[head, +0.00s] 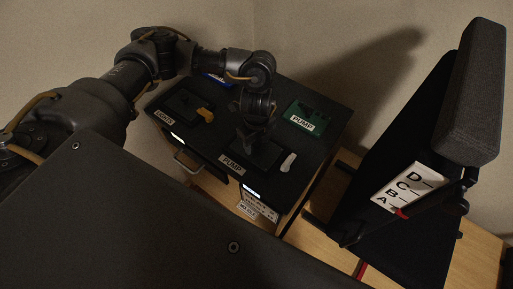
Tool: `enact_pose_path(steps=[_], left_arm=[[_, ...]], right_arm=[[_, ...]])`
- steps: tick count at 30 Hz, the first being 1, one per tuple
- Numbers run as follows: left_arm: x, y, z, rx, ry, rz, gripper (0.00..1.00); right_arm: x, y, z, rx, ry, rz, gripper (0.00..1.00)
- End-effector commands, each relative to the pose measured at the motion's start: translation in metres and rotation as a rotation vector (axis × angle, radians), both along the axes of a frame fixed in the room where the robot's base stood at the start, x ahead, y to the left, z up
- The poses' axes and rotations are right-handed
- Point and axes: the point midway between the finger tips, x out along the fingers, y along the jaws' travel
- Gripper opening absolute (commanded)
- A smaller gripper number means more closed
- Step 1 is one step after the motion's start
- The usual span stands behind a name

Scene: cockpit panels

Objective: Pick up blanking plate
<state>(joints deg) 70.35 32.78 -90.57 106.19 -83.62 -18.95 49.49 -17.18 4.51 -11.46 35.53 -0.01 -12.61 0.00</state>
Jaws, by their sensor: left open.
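My left arm comes in from the left and bends down over the black panel top (225,120). My left gripper (250,140) points down just above a dark flat square plate (268,155) at the front middle of that top. The plate may be the blanking plate; I cannot tell for certain. The gripper is open. Its fingertips are dark against the plate, so I cannot see whether they touch it. My right gripper is not in view.
A white lever (288,162) is right of the plate. A black seat-like panel (385,165) with a lettered white plate (410,186) stands at right. Walls are close behind.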

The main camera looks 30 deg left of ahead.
Motion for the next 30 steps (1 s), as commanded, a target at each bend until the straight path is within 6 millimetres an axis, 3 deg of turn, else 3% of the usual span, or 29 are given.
enact_pose_path(steps=[2, 13, 23, 30], left_arm=[[0.0, 0.0, 0.0, 0.0, 0.0, 0.0, 0.52], [0.0, 0.0, 0.0, 0.0, 0.0, 0.0, 0.04], [0.001, 0.0, 0.003, 0.001, -0.001, -0.001, 0.03], [0.001, 0.0, 0.029, 0.0, -0.005, -0.004, 0.03]], right_arm=[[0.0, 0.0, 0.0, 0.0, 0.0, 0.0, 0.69], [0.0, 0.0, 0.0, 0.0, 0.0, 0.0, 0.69], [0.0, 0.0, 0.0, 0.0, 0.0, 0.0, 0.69], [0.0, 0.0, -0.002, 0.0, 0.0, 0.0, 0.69]])
